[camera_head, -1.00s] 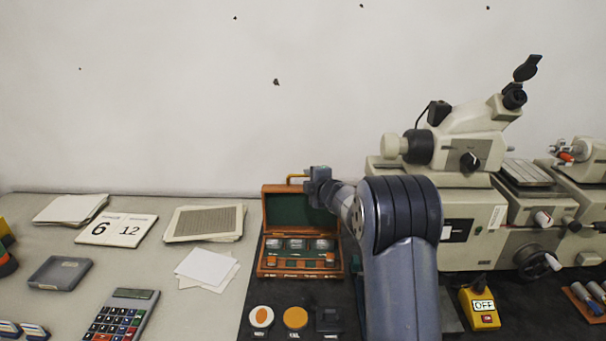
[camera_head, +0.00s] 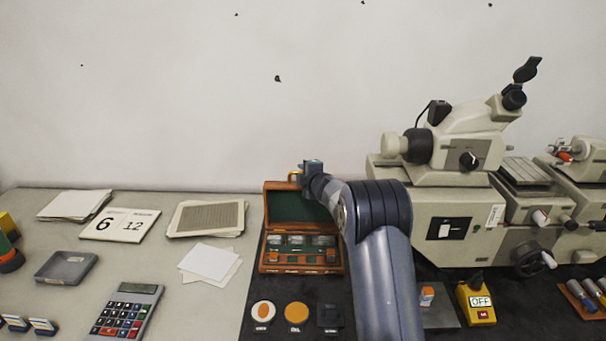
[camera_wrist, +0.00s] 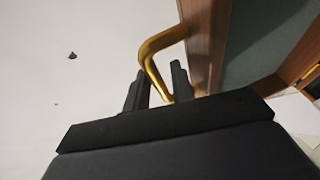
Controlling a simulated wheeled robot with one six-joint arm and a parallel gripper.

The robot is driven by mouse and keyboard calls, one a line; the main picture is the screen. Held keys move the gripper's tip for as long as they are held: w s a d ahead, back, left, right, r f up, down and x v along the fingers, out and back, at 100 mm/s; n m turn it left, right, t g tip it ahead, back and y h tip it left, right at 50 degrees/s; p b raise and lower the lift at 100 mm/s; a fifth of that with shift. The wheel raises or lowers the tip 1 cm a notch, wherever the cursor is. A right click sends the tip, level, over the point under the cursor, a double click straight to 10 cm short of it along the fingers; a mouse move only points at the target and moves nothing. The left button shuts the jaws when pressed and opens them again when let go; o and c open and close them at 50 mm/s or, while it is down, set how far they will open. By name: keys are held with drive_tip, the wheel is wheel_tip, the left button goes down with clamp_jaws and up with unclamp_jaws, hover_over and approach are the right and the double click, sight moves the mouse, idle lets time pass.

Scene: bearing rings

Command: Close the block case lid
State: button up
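The block case (camera_head: 281,266) is a brown wooden box with a green-lined lid (camera_head: 284,208). The lid stands open and upright at the back. Several small blocks sit in the lower part. A brass handle (camera_wrist: 155,50) is on the lid's top edge. My gripper (camera_head: 299,175) is at the top edge of the lid, beside the handle in the head view. In the wrist view my gripper (camera_wrist: 158,88) has its two dark fingers apart, with the lower end of the handle appearing between them. Whether the fingers touch the handle is not clear.
A microscope (camera_head: 450,150) stands on the right. A yellow switch box marked OFF (camera_head: 477,303) and round discs (camera_head: 296,313) are in front. Papers, a calendar (camera_head: 119,225) and a calculator (camera_head: 126,312) lie to the left. Bare wall is behind the lid.

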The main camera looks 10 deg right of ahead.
clamp_jaws()
drive_tip(key=shift+s+f+b, duration=0.2)
drive_tip(key=shift+b, duration=0.65)
